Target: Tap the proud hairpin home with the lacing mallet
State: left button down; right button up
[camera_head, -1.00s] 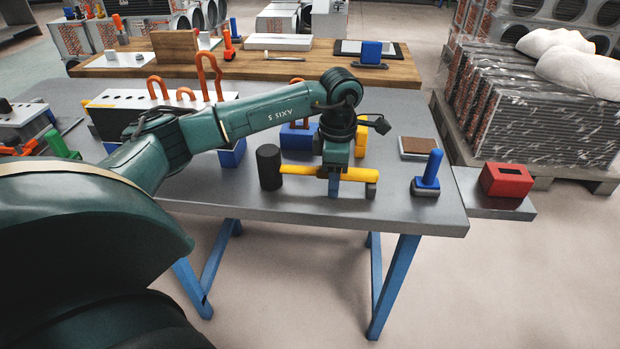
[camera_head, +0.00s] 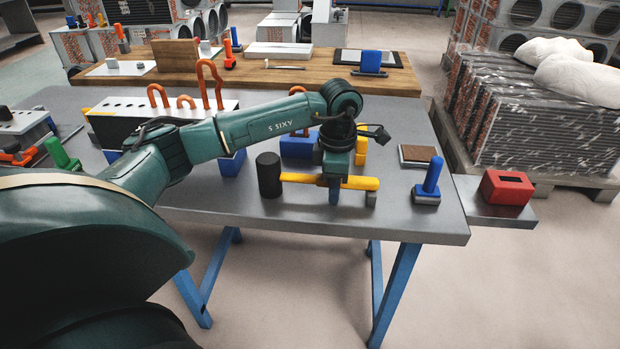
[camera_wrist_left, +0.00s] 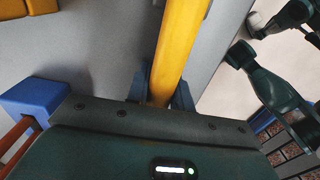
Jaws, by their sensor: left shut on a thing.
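The lacing mallet has a black cylindrical head (camera_head: 269,175) and a yellow handle (camera_head: 358,183). It lies level at the front of the grey bench, its head to the left. My left gripper (camera_head: 334,190) is shut on the handle from above, right of the head. The handle also shows between the fingers in the left wrist view (camera_wrist_left: 175,62). A white-topped block with a row of holes (camera_head: 130,105) holds orange hairpins. One hairpin (camera_head: 219,85) stands much higher than the low ones (camera_head: 186,102). My left arm hides part of the block. My right gripper is not identifiable.
A small grey support (camera_head: 371,199) is under the handle's right end. A blue-handled tool (camera_head: 430,180), a brown-topped pad (camera_head: 417,154) and a red box (camera_head: 507,187) are to the right. Blue (camera_head: 298,146) and yellow (camera_head: 361,147) blocks stand behind the gripper.

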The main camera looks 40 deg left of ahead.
pick_arm(q)
jog(key=shift+r, duration=0.1)
pick_arm(e)
jog(key=shift+w+r, duration=0.1)
